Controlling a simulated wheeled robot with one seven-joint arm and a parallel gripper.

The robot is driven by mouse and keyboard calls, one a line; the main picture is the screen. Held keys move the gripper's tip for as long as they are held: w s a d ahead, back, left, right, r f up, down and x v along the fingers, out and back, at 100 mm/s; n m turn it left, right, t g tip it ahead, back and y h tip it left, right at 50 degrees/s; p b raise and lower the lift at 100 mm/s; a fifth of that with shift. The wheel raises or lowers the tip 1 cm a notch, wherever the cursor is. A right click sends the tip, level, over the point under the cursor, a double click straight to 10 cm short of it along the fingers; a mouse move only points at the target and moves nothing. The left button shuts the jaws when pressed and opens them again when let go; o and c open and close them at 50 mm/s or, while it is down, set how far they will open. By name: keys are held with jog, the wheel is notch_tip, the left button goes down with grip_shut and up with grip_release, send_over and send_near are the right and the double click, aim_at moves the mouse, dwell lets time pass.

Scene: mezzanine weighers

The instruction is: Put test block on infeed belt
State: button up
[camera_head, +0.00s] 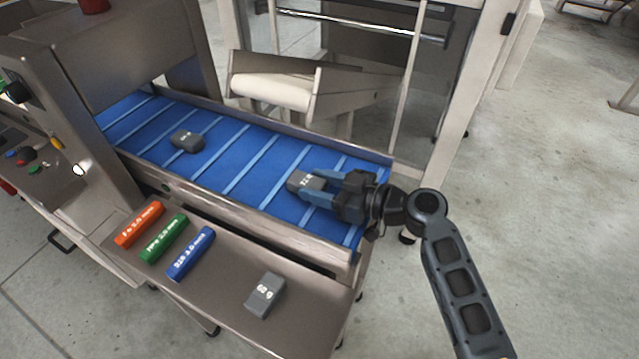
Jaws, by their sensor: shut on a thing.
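My gripper (312,188) reaches in from the right over the near end of the blue infeed belt (236,162). Its blue fingers are shut on a grey test block (300,182) with white lettering. The block is at the belt's surface; I cannot tell whether it touches the belt. A second grey block (186,140) lies on the belt further left, towards the machine's opening. A third grey block (265,293), with white lettering, lies on the steel side shelf (225,305) in front of the belt.
Orange (139,224), green (164,238) and blue (190,253) lettered sticks lie on the shelf's left part. Raised steel rails edge the belt. A steel machine housing (130,45) with a control panel (35,145) stands left. A chute (275,90) and clear-panelled frame stand behind.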

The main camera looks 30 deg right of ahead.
jog(key=shift+f, duration=0.15)
jog(key=o, duration=1.2)
jog(key=shift+s+d+r, duration=0.1)
jog(key=shift+r, duration=0.1)
jog(key=b+v, duration=0.1)
jog(key=v, duration=1)
jog(key=shift+s+d+r+b, duration=0.1)
jog(key=shift+s+d+b, duration=0.1)
jog(key=shift+s+b, duration=0.2)
